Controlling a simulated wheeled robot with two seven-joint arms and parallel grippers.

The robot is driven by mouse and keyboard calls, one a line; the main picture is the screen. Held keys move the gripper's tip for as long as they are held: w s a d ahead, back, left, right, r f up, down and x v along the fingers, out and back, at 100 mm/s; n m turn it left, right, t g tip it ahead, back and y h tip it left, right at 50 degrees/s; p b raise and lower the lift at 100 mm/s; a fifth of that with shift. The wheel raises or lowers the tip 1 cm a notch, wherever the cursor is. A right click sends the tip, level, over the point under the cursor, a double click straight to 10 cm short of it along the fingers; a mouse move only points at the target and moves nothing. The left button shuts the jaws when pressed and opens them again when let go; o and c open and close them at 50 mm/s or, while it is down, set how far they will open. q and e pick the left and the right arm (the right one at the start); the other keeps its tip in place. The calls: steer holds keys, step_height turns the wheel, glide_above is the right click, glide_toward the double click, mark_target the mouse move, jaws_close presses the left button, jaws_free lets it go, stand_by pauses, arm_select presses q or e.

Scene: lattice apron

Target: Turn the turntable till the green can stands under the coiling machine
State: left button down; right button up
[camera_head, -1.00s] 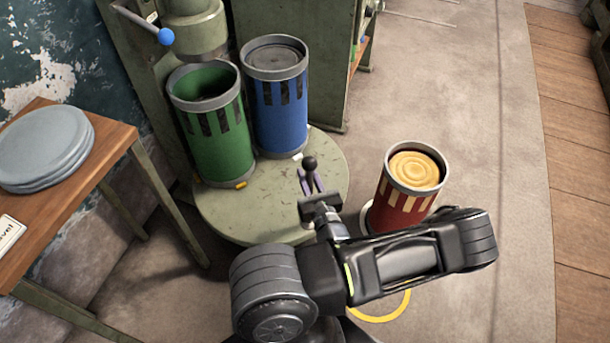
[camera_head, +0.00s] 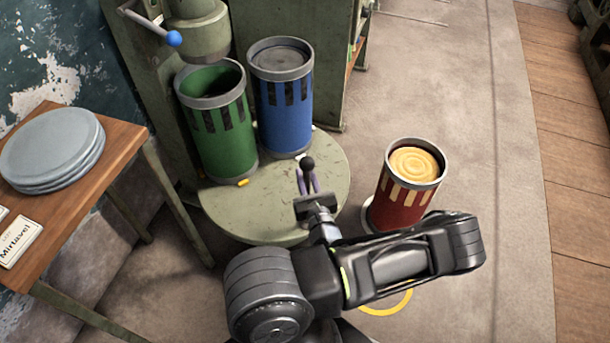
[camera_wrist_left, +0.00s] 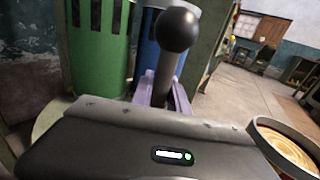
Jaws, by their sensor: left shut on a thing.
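The green can (camera_head: 223,135) stands on the left of the round turntable (camera_head: 270,222), open at the top and dark inside. The coiling machine's head (camera_head: 199,38) is just above and behind its rim in the head view; I cannot tell whether they line up. The blue can (camera_head: 285,112) stands beside it, filled nearly to the rim with something grey. My left gripper (camera_head: 308,184) is shut on the black-knobbed upright handle (camera_head: 308,164) at the turntable's near right. In the wrist view the knob (camera_wrist_left: 175,29) rises between the purple fingers (camera_wrist_left: 162,92). My right gripper is not in view.
A red can (camera_head: 402,202) with cream coils stands on the floor to the right, close to my forearm. A wooden table (camera_head: 105,170) with grey discs (camera_head: 52,150) is at the left. A blue-tipped lever (camera_head: 172,39) sticks out from the machine.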

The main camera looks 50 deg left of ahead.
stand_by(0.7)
arm_select(q)
steer(key=c, duration=1.3)
jaws_free()
steer(key=v, duration=0.7)
steer(key=shift+p, duration=0.4)
steer(key=shift+s+d, duration=0.15)
steer(key=shift+d, duration=0.15)
steer(key=shift+c, duration=0.4)
